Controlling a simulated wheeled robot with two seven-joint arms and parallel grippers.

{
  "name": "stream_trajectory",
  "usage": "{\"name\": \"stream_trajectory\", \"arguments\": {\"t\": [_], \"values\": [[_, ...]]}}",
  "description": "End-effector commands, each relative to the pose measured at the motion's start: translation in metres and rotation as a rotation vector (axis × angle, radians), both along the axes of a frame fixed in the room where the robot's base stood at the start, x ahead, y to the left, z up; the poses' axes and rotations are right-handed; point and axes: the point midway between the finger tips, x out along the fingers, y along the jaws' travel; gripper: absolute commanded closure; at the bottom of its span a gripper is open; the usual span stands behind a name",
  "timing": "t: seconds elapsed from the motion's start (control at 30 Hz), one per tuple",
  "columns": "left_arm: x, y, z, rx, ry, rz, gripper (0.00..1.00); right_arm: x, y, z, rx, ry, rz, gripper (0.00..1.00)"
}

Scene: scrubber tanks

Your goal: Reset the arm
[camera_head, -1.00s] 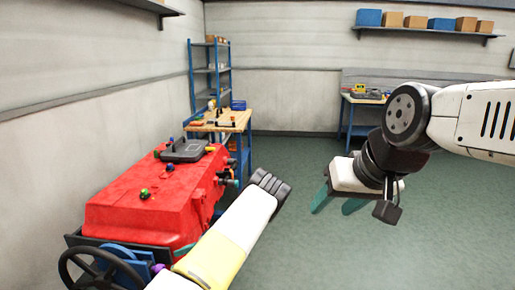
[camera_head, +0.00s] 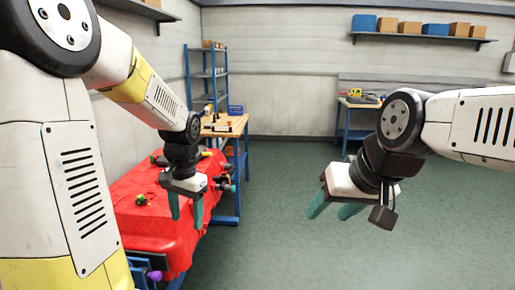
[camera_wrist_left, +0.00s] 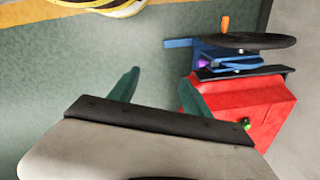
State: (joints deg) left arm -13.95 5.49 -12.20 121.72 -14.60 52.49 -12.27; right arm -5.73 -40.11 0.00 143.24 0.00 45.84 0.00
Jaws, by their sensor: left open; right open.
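My left arm (camera_head: 150,90) comes in from the left, raised and bent, with its gripper (camera_head: 186,208) pointing down in front of the red tank machine (camera_head: 140,222). The left gripper's green fingers are apart and empty; they also show in the left wrist view (camera_wrist_left: 158,92), beside the red machine (camera_wrist_left: 250,105). My right gripper (camera_head: 335,203) is open and empty, pointing down over clear floor on the right. The left arm hides much of the machine's near end in the head view.
A wooden-topped workbench (camera_head: 225,126) and blue shelving (camera_head: 208,75) stand behind the machine. Another bench (camera_head: 360,101) is at the back wall, under a shelf (camera_head: 425,35) of boxes. The wrist view shows a black handwheel (camera_wrist_left: 248,41). Green floor (camera_head: 275,230) is clear in the middle.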

Motion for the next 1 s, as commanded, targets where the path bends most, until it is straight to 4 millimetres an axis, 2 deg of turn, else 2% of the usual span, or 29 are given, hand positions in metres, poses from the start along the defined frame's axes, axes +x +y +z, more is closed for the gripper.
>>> {"name": "stream_trajectory", "arguments": {"t": [0.03,0.2,0.4,0.63,1.0], "values": [[-0.011,-0.003,0.018,-0.038,-0.052,0.032,0.44,0.0,0.0,0.0,0.0,0.0,0.0,0.49],[-0.05,-0.017,0.06,-0.155,-0.195,0.13,0.44,0.0,0.0,0.0,0.0,0.0,0.0,0.49],[-0.097,-0.032,0.096,-0.269,-0.355,0.232,0.44,0.0,0.0,0.0,0.0,0.0,0.0,0.49],[-0.129,-0.043,0.111,-0.34,-0.465,0.301,0.44,0.0,0.0,0.0,0.0,0.0,0.0,0.49],[-0.135,-0.045,0.113,-0.353,-0.486,0.314,0.44,0.0,0.0,0.0,0.0,0.0,0.0,0.49]]}}
